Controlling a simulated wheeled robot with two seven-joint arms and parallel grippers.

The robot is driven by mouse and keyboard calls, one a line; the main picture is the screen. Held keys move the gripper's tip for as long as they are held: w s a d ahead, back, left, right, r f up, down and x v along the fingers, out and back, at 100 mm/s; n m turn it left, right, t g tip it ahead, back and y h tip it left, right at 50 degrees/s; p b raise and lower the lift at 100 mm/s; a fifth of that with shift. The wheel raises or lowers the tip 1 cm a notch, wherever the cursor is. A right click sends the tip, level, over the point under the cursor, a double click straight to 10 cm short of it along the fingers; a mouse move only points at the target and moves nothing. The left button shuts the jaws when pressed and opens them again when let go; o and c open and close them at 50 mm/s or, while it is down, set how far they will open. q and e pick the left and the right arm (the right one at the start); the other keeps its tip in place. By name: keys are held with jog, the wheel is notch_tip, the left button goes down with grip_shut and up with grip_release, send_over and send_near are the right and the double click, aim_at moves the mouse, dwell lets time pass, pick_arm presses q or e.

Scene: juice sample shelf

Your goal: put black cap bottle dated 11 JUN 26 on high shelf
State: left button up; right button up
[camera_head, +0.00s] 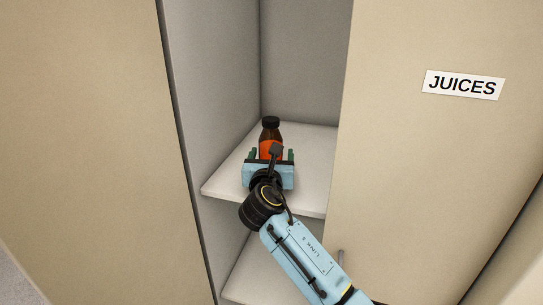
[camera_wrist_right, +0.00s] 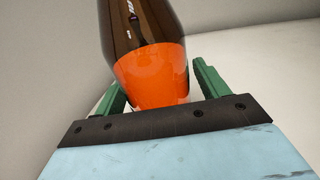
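A brown bottle (camera_head: 270,134) with a black cap and an orange label stands upright on the upper visible shelf (camera_head: 232,182). My right gripper (camera_head: 270,156) is at the front of the bottle, with a green finger on each side. In the right wrist view the bottle (camera_wrist_right: 148,70) sits between the fingers of my gripper (camera_wrist_right: 162,85). A gap shows between the bottle and the right-hand finger, so the gripper looks open. The cap is out of that view, and no date can be read. My left gripper is not in view.
A lower shelf (camera_head: 262,274) lies below. The cabinet's side wall (camera_head: 215,80) is close on the left, and a beige door (camera_head: 430,180) with a JUICES sign (camera_head: 462,85) bounds the opening on the right. The shelf behind the bottle is clear.

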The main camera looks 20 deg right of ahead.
jog(key=shift+r, duration=0.15)
jog(key=v, duration=1.2)
jog(key=shift+b, duration=0.4)
